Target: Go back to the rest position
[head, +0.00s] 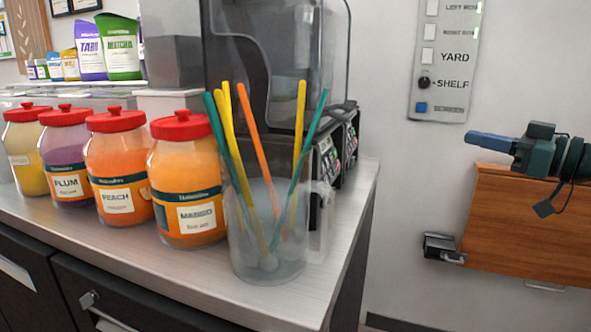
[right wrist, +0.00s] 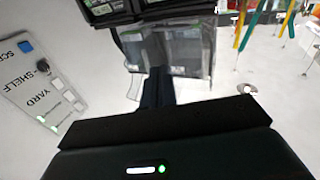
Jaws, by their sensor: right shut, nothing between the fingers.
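My right gripper (head: 490,142) comes in from the right edge of the head view and points left. Its blue fingers are together and hold nothing. It is in the air in front of the white wall, right of the counter and apart from everything on it. In the right wrist view the dark fingers (right wrist: 158,88) also show together, with a clear container beyond them. My left gripper is in neither view.
The counter (head: 130,247) holds several red-lidded jars (head: 190,185), a clear pitcher (head: 262,235) with coloured stirrers, and a dark machine (head: 270,60). A switch panel (head: 446,60) hangs on the wall. A wooden panel (head: 520,225) is below my right gripper.

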